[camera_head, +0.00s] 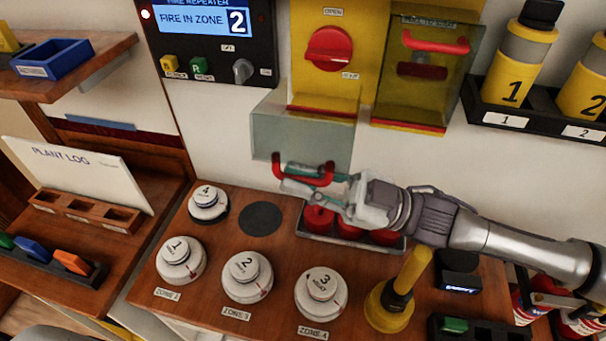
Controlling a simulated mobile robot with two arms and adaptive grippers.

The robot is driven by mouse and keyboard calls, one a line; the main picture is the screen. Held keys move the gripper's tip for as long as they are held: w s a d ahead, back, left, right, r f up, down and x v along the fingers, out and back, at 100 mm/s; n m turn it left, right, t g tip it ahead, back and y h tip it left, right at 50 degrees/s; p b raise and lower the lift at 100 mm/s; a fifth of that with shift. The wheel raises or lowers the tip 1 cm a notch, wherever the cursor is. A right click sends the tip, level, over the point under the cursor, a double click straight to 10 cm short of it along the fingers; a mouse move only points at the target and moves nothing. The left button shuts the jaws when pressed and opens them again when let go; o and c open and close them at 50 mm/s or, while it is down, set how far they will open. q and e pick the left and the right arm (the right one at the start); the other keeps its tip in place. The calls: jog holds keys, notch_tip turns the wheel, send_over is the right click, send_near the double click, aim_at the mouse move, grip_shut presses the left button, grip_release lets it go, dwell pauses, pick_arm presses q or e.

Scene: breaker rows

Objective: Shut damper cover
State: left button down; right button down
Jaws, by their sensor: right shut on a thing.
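The damper cover (303,138) is a clear flap with a red handle (304,177) on its outer edge. It is swung open, hanging out and down from the lower edge of a yellow wall box. Inside that box a red rotary knob (329,48) is exposed, with a label above and below it. My right gripper (312,177) reaches in from the right and is shut on the red handle. The fingers partly hide the handle. My left gripper is not in view.
A second yellow box with a shut clear cover (424,75) is to the right. Numbered yellow bottles (514,62) stand in a black rack. Below are a tray of red items (340,238), several white round detectors (247,276) and a yellow plunger-like tool (388,306). A fire panel (213,38) hangs left.

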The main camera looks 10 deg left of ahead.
aim_at(306, 160)
notch_tip(306, 160, up, 2)
jog(key=shift+r+p, duration=0.1)
jog(key=shift+p, duration=0.4)
jog(key=shift+w+r+m+t+p, duration=0.1)
jog(key=shift+r+m+t+p, duration=0.55)
jog(key=shift+m, duration=0.35)
jog(key=c, duration=1.5)
grip_release()
jog(key=shift+w+d, duration=0.1)
jog(key=shift+d, duration=0.1)
jog(key=v, duration=1.1)
jog(key=shift+d+f, duration=0.25)
jog(key=shift+f, duration=0.05)
